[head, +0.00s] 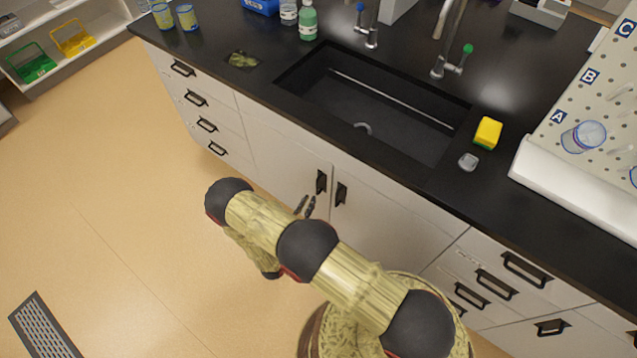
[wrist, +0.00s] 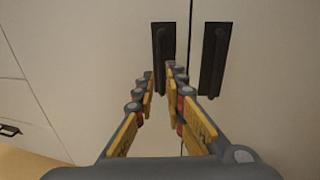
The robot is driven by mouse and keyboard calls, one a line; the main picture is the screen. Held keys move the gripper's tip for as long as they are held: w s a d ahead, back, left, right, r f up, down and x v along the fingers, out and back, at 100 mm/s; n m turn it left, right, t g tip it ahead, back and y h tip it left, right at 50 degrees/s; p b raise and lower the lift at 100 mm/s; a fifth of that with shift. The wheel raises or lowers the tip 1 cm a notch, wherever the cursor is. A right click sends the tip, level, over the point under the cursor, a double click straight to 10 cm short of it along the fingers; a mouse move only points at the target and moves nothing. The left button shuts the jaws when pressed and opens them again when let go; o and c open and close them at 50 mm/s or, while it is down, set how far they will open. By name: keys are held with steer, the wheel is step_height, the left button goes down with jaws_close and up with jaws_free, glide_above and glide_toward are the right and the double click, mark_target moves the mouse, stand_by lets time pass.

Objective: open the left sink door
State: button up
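The left sink door (wrist: 100,60) is a pale cabinet front under the sink, and it looks closed. It also shows in the head view (head: 283,165). Its dark upright handle (wrist: 163,42) is near the seam with the right door, and in the head view it is the left of the pair (head: 321,182). My gripper (wrist: 160,73) points at this handle with its fingers apart. The handle's lower part shows between the fingertips. I cannot tell whether they touch it. In the head view my gripper (head: 305,206) is just below and left of the handle.
The right sink door (head: 375,222) looks closed, and its handle (wrist: 214,58) is close to my right finger in the wrist view. Drawers (head: 205,118) flank the doors on both sides. The black counter (head: 250,92) overhangs above. The floor (head: 110,150) at left is clear.

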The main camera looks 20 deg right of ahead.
mark_target(317, 188)
steer(key=x, duration=0.2)
steer(key=b+x, duration=0.1)
steer(key=x, duration=0.4)
steer(key=shift+w+d+r+b, duration=0.25)
steer(key=shift+b, duration=0.1)
steer(key=shift+s, duration=0.1)
jaws_close()
stand_by(0.4)
